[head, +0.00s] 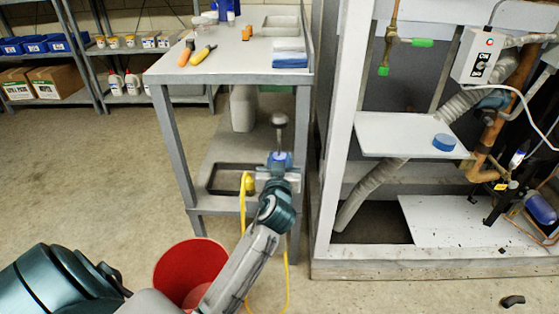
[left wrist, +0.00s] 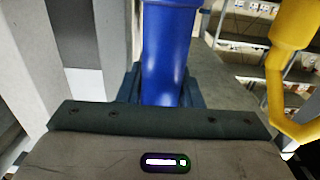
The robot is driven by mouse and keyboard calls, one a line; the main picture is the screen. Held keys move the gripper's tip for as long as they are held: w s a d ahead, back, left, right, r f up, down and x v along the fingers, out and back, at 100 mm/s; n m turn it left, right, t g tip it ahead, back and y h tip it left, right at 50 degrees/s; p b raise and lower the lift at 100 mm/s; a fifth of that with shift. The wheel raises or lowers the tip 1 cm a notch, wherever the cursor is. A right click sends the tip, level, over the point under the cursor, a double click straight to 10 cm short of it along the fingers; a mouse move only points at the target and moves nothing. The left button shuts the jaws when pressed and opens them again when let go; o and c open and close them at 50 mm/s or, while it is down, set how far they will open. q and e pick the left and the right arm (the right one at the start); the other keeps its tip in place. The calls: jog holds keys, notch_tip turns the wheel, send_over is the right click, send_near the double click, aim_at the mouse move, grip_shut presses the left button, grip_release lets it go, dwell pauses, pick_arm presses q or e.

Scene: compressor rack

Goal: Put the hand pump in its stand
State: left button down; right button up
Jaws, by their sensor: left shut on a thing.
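The hand pump has a blue body (head: 281,158), with a grey rod and rounded knob (head: 280,118) rising above it. It looks about upright in front of the bench's lower shelf. My left gripper (head: 279,166) is shut on the pump's blue body. In the left wrist view the blue body (left wrist: 168,55) stands between the jaws. A yellow part (head: 248,183) is beside it, and a yellow hose hangs below; a yellow piece (left wrist: 292,70) also shows at the right of the wrist view. I cannot make out the pump's stand for certain. My right gripper is out of view.
A grey bench (head: 235,72) holds tools and blue cloths on top. Its lower shelf carries a dark tray (head: 212,184) and a white jug (head: 243,108). A red bucket (head: 188,262) stands on the floor beneath my arm. The white-framed compressor rack (head: 338,130) is close on the right.

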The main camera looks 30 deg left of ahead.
pick_arm(q)
jog(key=shift+f+b, duration=0.55)
jog(key=shift+b, duration=0.15)
jog(key=shift+f, duration=0.3)
dwell(0.3)
jog(key=c, duration=0.9)
grip_release()
jog(key=shift+r, duration=0.1)
jog(key=shift+o, duration=1)
jog(key=shift+f, duration=0.3)
jog(key=shift+o, duration=0.9)
jog(key=shift+r, duration=0.1)
